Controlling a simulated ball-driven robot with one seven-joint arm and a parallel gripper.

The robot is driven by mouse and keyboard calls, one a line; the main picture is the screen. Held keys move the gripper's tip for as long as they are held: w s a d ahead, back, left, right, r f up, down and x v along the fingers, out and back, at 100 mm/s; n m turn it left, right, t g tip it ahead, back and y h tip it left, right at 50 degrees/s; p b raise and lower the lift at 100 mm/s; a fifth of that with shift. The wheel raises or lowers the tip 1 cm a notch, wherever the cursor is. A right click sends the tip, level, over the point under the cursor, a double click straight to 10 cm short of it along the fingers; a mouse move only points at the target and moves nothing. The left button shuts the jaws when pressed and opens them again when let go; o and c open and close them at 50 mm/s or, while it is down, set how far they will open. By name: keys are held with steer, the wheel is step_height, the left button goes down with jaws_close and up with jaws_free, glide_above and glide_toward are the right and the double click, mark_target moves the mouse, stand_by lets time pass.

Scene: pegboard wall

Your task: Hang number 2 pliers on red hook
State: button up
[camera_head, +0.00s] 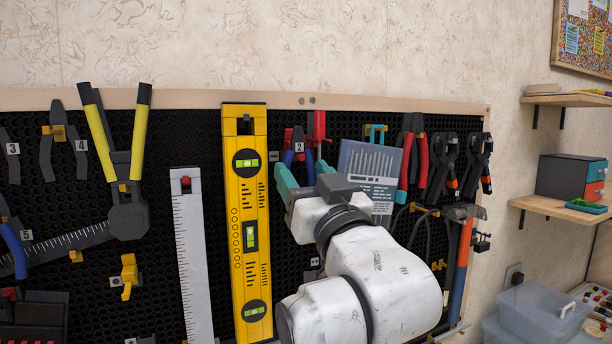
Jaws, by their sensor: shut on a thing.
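The lower handles are partly hidden behind my gripper. The red hook (319,126) is on the board just right of the pliers' head. The pliers' head looks beside the hook; I cannot tell whether they touch.
A yellow level (247,205) hangs close on the left, with a white ruler (192,255) beyond it. A blue-grey packet (369,170) on a teal hook (376,131) and red-handled pliers (412,160) hang close on the right. Shelves (560,204) stand at the far right.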

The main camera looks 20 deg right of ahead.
stand_by(0.4)
steer(key=o, duration=1.2)
steer(key=shift+c, duration=0.2)
steer(key=b+v, duration=0.2)
steer(key=v, duration=0.8)
steer(key=shift+s+f, duration=0.25)
steer(key=shift+s, duration=0.1)
